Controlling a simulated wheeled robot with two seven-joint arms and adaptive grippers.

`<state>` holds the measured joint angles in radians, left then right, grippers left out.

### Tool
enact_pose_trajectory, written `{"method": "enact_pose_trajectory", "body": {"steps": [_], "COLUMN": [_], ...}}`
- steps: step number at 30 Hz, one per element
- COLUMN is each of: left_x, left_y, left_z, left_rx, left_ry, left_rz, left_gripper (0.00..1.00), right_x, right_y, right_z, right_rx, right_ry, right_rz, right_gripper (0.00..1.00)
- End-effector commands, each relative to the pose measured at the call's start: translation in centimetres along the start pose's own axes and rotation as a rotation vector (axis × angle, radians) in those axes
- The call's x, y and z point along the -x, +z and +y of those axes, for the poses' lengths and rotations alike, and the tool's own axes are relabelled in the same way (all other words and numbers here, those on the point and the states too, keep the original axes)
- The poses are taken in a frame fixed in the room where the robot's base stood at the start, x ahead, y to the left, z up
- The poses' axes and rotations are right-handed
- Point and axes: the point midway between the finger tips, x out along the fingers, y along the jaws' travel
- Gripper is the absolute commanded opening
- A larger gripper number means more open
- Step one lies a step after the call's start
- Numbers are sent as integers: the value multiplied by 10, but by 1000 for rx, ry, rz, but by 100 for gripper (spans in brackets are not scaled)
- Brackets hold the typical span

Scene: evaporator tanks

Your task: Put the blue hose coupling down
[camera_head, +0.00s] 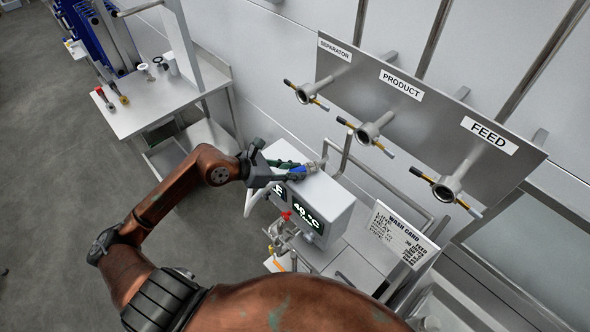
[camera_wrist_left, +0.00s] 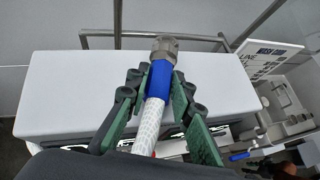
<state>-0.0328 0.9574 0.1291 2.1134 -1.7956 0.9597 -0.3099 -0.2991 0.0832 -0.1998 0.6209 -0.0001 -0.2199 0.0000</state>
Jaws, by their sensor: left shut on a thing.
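The blue hose coupling (camera_head: 297,171) is at the tip of my left gripper (camera_head: 289,170), above the white top of the display box (camera_head: 328,197). In the left wrist view, the coupling (camera_wrist_left: 161,79) has a blue sleeve and a grey metal end that points away from me. A white braided hose (camera_wrist_left: 147,128) runs back from it toward me. The green-padded fingers of my left gripper (camera_wrist_left: 158,86) lie on both sides of the sleeve, shut on it. I cannot tell whether the coupling touches the box top. My right gripper is not in view.
A panel with SEPARATOR, PRODUCT and FEED ports (camera_head: 447,188) stands behind at the right. A metal rail (camera_head: 343,150) runs behind the box. A wash card (camera_head: 399,236) stands to its right. A steel table (camera_head: 150,108) with small fittings is at the upper left.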

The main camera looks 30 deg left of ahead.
Motion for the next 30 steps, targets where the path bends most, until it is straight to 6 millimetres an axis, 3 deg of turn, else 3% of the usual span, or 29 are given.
{"method": "enact_pose_trajectory", "body": {"steps": [13,14,21,30], "left_x": [-5,-5,-4,-4], "left_y": [-8,-8,-7,-6], "left_z": [0,0,0,0], "left_rx": [-2,-2,-2,-1], "left_ry": [1,0,0,1], "left_rz": [-2,-1,-1,-1], "left_gripper": [0,22,38,38], "right_x": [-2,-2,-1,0], "right_y": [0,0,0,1], "right_z": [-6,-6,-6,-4], "right_rx": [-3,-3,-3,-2], "right_ry": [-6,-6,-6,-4], "right_rz": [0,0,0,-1], "right_gripper": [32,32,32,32]}}
